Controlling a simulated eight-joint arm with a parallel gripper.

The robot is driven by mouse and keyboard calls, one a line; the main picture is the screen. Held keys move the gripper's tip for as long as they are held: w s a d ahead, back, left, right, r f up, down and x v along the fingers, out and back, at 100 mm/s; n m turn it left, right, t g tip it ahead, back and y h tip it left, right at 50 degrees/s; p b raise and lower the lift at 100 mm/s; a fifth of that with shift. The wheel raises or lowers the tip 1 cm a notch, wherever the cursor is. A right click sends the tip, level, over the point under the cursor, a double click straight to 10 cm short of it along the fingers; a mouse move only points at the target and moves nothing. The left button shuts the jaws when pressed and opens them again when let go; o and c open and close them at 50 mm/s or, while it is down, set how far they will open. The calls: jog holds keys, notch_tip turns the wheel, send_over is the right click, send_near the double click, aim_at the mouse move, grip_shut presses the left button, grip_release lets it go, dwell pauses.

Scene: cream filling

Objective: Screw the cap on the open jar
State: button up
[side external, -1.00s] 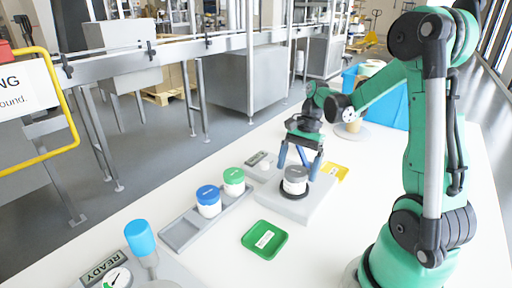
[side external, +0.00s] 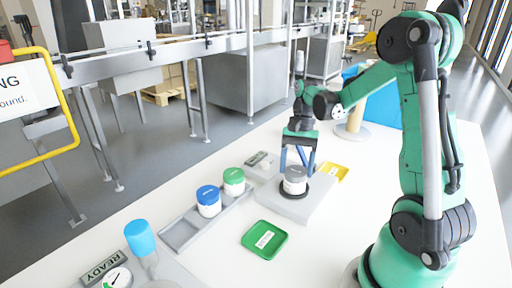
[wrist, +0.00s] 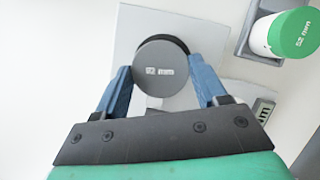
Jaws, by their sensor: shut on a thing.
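A white jar (side external: 294,188) stands in a dark round holder on a grey block. A grey cap (side external: 295,172) lies on top of it, level as far as I can see; I cannot tell how tightly it is seated. In the wrist view the cap (wrist: 160,70) shows its "52 mm" label and hides the jar. My gripper (side external: 297,168) is over the jar from above, with its blue fingers on either side of the cap. It is shut on the cap, and the fingers also show in the wrist view (wrist: 162,66).
Jars with a blue cap (side external: 208,194) and a green cap (side external: 233,175) stand in a grey tray (side external: 180,235). A green tray (side external: 250,241) lies in front. A yellow tray (side external: 338,170) lies behind the block.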

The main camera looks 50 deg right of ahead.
jog(key=m+t, duration=0.1)
jog(key=m, duration=0.2)
jog(key=shift+s, duration=0.1)
jog(key=shift+c, duration=0.5)
jog(key=shift+m+t, duration=0.4)
jog(key=shift+m, duration=0.4)
grip_shut()
jog(key=shift+m, duration=0.6)
jog(key=m+t, duration=0.2)
jog(key=m, duration=0.3)
jog(key=shift+s+m, duration=0.15)
jog(key=shift+m, duration=0.15)
jog(key=o, duration=1.3)
grip_release()
jog(key=shift+o, duration=0.2)
